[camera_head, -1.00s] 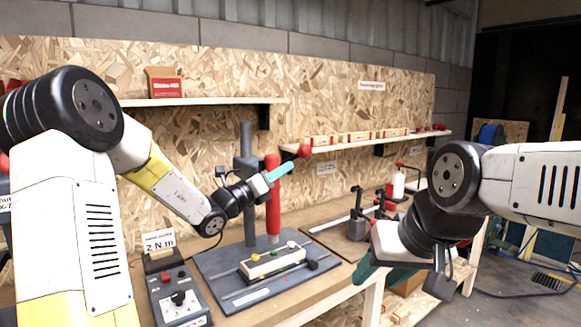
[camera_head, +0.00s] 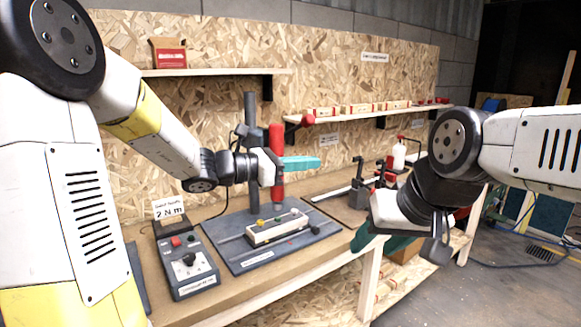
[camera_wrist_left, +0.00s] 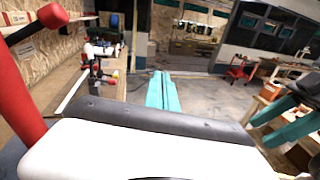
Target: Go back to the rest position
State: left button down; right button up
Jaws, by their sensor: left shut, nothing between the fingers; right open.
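My left gripper (camera_head: 301,163) has teal fingers pressed together with nothing between them. It is held in the air above the workbench, in front of the red vertical cylinder of the press (camera_head: 276,140). In the left wrist view its shut teal fingers (camera_wrist_left: 163,92) point away over the floor beside the bench. My right gripper (camera_head: 366,238) is at the right of the head view, in front of the bench's front edge. Its teal fingers are partly hidden behind its white and black wrist. Teal fingers also show at the right of the left wrist view (camera_wrist_left: 283,118), standing apart.
The press's grey base plate (camera_head: 240,251) carries a pale block (camera_head: 277,232) with coloured knobs. A control box (camera_head: 188,268) and a "2 N m" sign (camera_head: 170,209) stand left of it. Shelves (camera_head: 215,72) hang on the chipboard wall. The floor (camera_head: 505,260) at right is mostly clear.

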pick_arm(q)
jog(key=s+a+f+m+g+y, duration=0.1)
jog(key=s+f+m+g+y, duration=0.15)
jog(key=s+m, duration=0.4)
jog(key=s+a+f+m+g+y, duration=0.1)
jog(key=s+f+m+g+y, duration=0.15)
jog(key=s+m, duration=0.4)
jog(key=s+a+f+m+t+y, duration=0.1)
jog(key=s+a+m+y, duration=0.3)
jog(key=a, duration=0.4)
jog(key=s+a+f+m+t+y, duration=0.1)
jog(key=s+a+m+t+y, duration=0.2)
jog(key=a, duration=0.4)
jog(key=shift+s+a+m+y, duration=0.35)
jog(key=shift+s+m+y, duration=0.35)
jog(key=shift+m+y, duration=0.3)
